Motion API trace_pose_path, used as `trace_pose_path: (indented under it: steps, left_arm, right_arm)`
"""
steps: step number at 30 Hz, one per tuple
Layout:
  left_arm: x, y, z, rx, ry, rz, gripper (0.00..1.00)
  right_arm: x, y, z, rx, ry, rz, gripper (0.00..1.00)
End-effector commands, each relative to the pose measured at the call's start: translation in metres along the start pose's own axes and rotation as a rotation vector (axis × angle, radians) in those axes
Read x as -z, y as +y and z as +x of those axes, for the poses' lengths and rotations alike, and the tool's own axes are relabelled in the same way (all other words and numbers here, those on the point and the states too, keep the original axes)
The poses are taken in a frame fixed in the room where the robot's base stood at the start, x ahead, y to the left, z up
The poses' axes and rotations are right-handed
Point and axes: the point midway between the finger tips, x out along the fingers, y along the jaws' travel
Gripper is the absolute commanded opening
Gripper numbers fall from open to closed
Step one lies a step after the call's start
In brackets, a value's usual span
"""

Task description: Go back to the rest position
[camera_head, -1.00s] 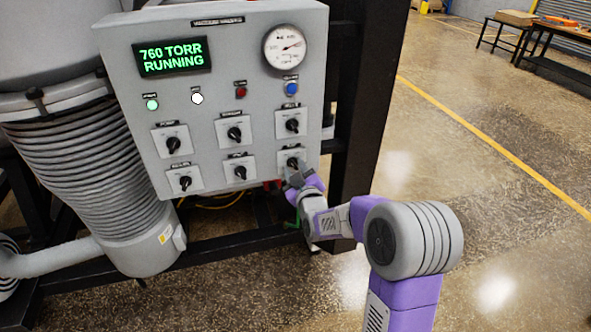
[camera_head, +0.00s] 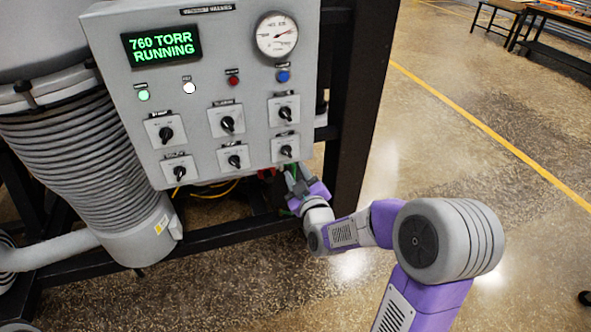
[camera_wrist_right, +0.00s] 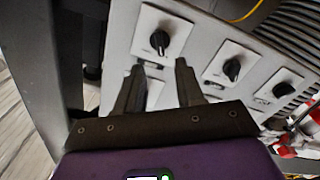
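The control panel (camera_head: 205,85) is a grey box with a green display (camera_head: 161,45) reading 760 TORR RUNNING, a round gauge (camera_head: 277,36) and two rows of black knobs. My right gripper (camera_head: 296,180) is just below the lower right knob (camera_head: 287,151), apart from it in the head view. In the right wrist view, its two dark fingers (camera_wrist_right: 158,88) stand apart with nothing held between them. Part of the panel shows past the fingers, with an upper knob (camera_wrist_right: 160,40) beyond the tips. My left gripper is in neither view.
A black frame post (camera_head: 352,110) stands right of the panel. A ribbed grey cylinder (camera_head: 75,150) stands at left. A dark lower beam (camera_head: 220,240) crosses below the panel. The floor (camera_head: 460,160) to the right is open, with a bench (camera_head: 555,45) far back.

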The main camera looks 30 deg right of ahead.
Motion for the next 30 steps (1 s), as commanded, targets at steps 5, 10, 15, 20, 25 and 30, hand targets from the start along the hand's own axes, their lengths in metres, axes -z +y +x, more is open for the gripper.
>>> trace_pose_path:
  steps: [5, 10, 15, 20, 25, 30]
  left_arm:
    - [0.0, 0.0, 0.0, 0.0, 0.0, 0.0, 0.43]
    - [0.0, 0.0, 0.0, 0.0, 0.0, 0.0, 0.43]
    - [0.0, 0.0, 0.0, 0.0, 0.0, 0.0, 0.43]
    - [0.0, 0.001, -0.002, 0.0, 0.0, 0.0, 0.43]
    - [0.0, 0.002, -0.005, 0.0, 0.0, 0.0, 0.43]
    - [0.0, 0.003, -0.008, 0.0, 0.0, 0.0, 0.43]
  right_arm:
    - [0.0, 0.0, 0.0, 0.0, 0.0, 0.0, 0.37]
    - [0.0, 0.0, 0.0, 0.0, 0.0, 0.0, 0.37]
    - [-0.006, -0.009, 0.001, 0.022, -0.02, 0.008, 0.37]
    - [-0.05, -0.066, -0.001, 0.166, -0.165, 0.083, 0.37]
    - [-0.129, -0.161, -0.036, 0.385, -0.472, 0.243, 0.37]
    - [-0.198, -0.245, -0.108, 0.555, -0.833, 0.419, 0.37]
